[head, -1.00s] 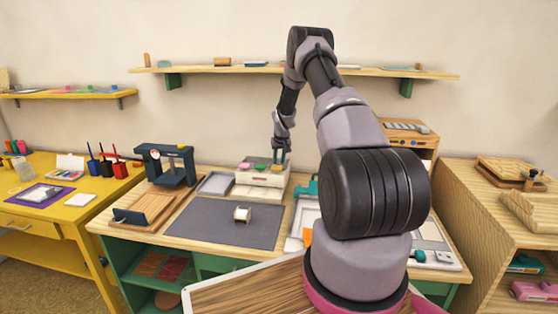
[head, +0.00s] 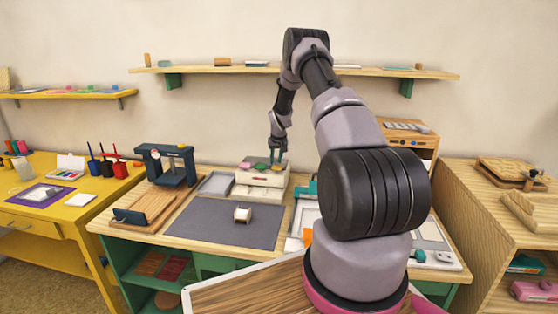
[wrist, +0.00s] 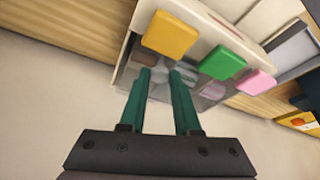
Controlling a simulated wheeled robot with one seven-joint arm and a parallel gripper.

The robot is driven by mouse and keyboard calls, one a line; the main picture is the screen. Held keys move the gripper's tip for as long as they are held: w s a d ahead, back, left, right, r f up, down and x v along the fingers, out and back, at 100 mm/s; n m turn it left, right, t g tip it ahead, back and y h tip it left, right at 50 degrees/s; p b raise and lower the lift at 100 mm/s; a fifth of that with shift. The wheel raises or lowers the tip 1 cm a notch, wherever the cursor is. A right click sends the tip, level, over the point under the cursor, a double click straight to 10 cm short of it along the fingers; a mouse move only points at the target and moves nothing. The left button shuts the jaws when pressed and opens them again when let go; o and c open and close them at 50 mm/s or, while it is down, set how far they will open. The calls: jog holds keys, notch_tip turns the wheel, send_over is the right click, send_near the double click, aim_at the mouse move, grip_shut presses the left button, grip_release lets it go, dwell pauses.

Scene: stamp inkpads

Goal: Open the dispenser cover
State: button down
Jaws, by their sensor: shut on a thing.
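The dispenser (head: 258,192) is a pale box on the workbench, with small coloured pads along its top. In the wrist view a yellow pad (wrist: 169,34), a green pad (wrist: 222,63) and a pink pad (wrist: 256,83) line its edge. A glossy, see-through panel (wrist: 211,90), seemingly the cover, lies beside the pads. My gripper (wrist: 161,74) has teal fingers at this panel, shut on it with a gap between them; the exact contact is hard to see. In the head view my gripper (head: 277,158) reaches the dispenser's top from behind.
A grey tray (head: 215,184) stands left of the dispenser. A dark press (head: 168,165) stands further left. A wall shelf (head: 225,69) runs behind my arm.

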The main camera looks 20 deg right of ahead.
jog(key=w+a, duration=0.2)
jog(key=a, duration=0.1)
jog(key=w+a, duration=0.1)
jog(key=a, duration=0.1)
jog(key=shift+w+a, duration=0.25)
jog(key=shift+w, duration=0.15)
jog(key=c, duration=0.6)
grip_release()
jog(key=shift+r, duration=0.1)
jog(key=d+v, duration=0.1)
jog(key=v, duration=0.9)
jog(key=shift+s+a+r, duration=0.2)
jog(key=shift+a+r, duration=0.1)
jog(key=shift+a, duration=0.2)
